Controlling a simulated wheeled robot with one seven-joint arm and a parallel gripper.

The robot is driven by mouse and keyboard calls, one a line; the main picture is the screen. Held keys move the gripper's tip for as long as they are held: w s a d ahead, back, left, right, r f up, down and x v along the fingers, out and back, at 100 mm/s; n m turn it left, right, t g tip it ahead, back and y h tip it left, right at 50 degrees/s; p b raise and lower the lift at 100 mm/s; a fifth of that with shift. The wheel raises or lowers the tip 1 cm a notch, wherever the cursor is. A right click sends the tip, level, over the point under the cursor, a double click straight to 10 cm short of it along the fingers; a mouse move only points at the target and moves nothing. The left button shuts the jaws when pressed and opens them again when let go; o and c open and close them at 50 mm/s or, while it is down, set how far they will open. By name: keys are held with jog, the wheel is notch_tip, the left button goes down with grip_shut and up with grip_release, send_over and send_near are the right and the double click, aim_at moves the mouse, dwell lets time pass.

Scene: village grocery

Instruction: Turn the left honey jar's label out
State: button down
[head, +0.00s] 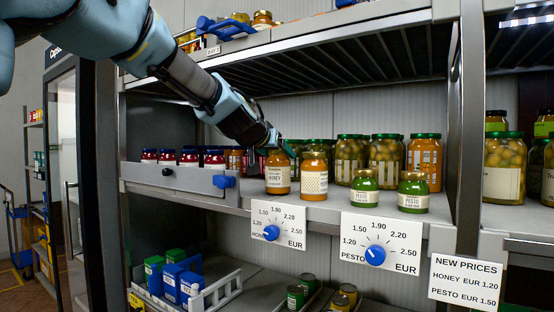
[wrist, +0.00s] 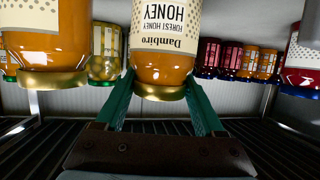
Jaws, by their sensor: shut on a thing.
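The left honey jar (head: 277,178) stands upright on the shelf, with amber honey and a gold lid. Its cream label reading HONEY faces the shelf front. In the wrist view the same jar (wrist: 165,40) appears upside down, its lettering visible toward the camera. My gripper (head: 277,150) reaches down from the upper left, and its green fingers (wrist: 160,100) are shut on this jar at its lid. The right honey jar (head: 314,178) stands close beside it, showing a dotted pattern panel; it also shows in the wrist view (wrist: 45,45).
Two green pesto jars (head: 413,193) stand to the right, with taller jars behind. A grey rail (head: 180,180) fronts red-jam jars at left. Price dials (head: 277,226) hang on the shelf edge. A price sign (head: 466,281) is at lower right. The upper shelf (head: 330,35) overhangs.

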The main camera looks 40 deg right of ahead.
jog(key=shift+m+g+h+b, duration=0.4)
jog(key=shift+m+g+b, duration=0.65)
jog(key=shift+b, duration=2.8)
jog(key=shift+f+b, duration=0.15)
jog(key=shift+b, duration=0.2)
jog(key=shift+c, duration=1.1)
grip_release()
jog(key=shift+s, duration=0.1)
jog(key=shift+o, duration=1.1)
jog(key=shift+f, duration=0.15)
jog(key=shift+a, duration=0.1)
